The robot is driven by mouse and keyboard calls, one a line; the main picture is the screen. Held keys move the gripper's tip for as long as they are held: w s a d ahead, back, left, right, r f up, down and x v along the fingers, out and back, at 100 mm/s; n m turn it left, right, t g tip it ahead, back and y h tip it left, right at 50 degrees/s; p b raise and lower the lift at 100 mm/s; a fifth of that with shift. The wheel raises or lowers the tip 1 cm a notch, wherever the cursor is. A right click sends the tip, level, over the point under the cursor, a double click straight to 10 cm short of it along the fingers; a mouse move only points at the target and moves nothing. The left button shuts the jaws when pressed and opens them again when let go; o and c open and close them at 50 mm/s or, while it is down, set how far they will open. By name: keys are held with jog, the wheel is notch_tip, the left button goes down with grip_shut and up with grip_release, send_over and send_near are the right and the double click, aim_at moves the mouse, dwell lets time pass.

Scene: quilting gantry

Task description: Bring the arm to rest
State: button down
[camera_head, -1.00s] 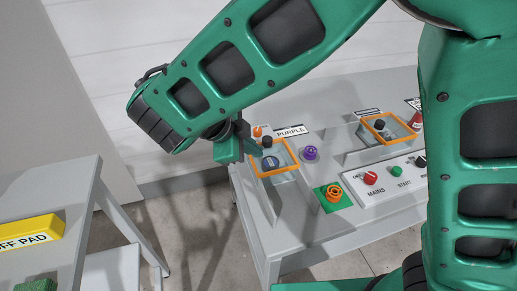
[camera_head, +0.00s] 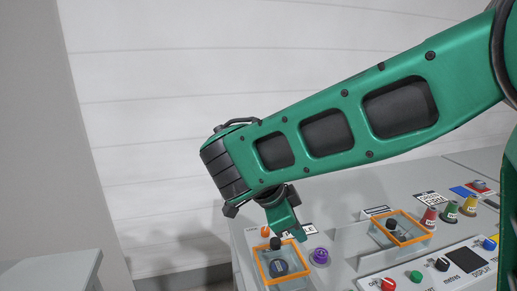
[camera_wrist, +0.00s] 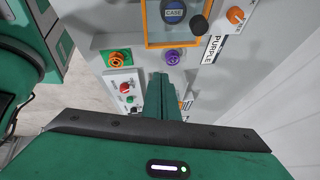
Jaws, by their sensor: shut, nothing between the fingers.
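My gripper (camera_head: 297,235) hangs from the end of my green arm, above the left part of the grey control desk. It is shut with nothing in it. Its fingers partly cover the PURPLE label from the head view. In the wrist view my shut fingers (camera_wrist: 158,78) point toward the desk, beside the purple knob (camera_wrist: 172,57). The arm stretches across the head view from the upper right. I cannot tell how far the fingertips are above the desk.
Below the gripper is an orange-framed clear box (camera_head: 262,262) with a black knob; another orange-framed box (camera_head: 424,237) is to its right. A panel with a red knob (camera_head: 388,284) and several coloured cones (camera_head: 449,211) are further right. A grey stand (camera_head: 50,275) is at lower left.

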jog(key=s+d+n+g+y, duration=0.1)
jog(key=s+d+n+g, duration=0.15)
jog(key=d, duration=0.95)
jog(key=s+d+n+g+y, duration=0.1)
jog(key=s+d+n, duration=0.15)
jog(key=d, duration=0.95)
jog(key=s+d+f+n+y, duration=0.1)
jog(key=s+d+n, duration=0.1)
jog(key=s, duration=0.6)
jog(key=s+d+f+n+y, duration=0.1)
jog(key=s+d+n+y, duration=0.1)
jog(key=s+d, duration=0.3)
jog(key=s+n, duration=0.1)
jog(key=s, duration=0.2)
jog(key=shift+s+d+f+y, duration=0.15)
jog(key=shift+s+d+y, duration=0.15)
jog(key=shift+s, duration=0.1)
jog(key=shift+t, duration=0.25)
jog(key=shift+w+f, duration=0.25)
jog(key=shift+w, duration=0.35)
